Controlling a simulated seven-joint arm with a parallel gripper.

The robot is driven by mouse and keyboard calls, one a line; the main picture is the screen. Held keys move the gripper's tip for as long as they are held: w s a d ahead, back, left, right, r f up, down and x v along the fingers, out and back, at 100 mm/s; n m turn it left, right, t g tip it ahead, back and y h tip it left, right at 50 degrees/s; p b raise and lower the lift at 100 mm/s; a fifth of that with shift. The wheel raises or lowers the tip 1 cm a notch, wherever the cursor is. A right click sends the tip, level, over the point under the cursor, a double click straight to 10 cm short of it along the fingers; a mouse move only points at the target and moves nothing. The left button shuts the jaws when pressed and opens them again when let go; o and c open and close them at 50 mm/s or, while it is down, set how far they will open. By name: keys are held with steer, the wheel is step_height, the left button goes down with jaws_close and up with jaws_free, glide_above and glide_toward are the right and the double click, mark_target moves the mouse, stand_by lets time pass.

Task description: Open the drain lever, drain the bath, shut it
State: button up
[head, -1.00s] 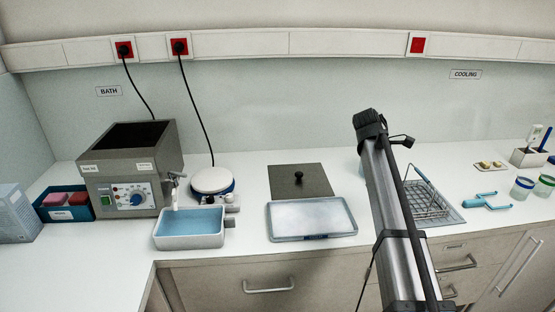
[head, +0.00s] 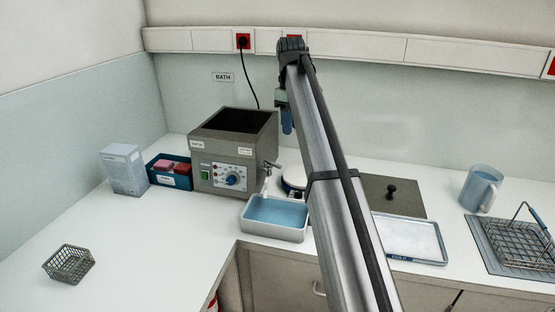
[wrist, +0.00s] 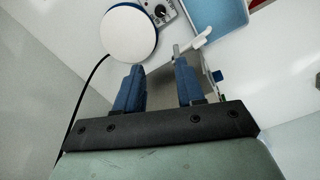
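The grey bath (head: 222,152), open on top, stands at the back left with a dial panel on its front. The tap also shows in the wrist view (wrist: 200,40), just ahead of the fingers. My gripper (head: 287,122) hangs above and right of the bath, fingers down, partly hidden by my arm. In the wrist view its blue fingers (wrist: 158,85) are apart, with nothing held. I cannot tell the lever's position or whether liquid runs.
A round white plate device (wrist: 130,34) stands right of the tap, partly behind my arm. A dark lid (head: 388,196), metal tray (head: 412,240), blue jug (head: 480,188) and wire basket (head: 518,236) lie right. A blue box (head: 168,178) and small basket (head: 69,263) stand left.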

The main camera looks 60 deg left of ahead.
steer(key=s+a+r, duration=0.1)
steer(key=s+a, duration=0.1)
steer(key=s, duration=0.1)
glide_toward(273, 164)
steer(key=f, duration=0.5)
steer(key=w+d+f, duration=0.1)
steer(key=f, duration=0.2)
steer(key=shift+w, duration=0.1)
steer(key=shift+c, duration=0.4)
jaws_close()
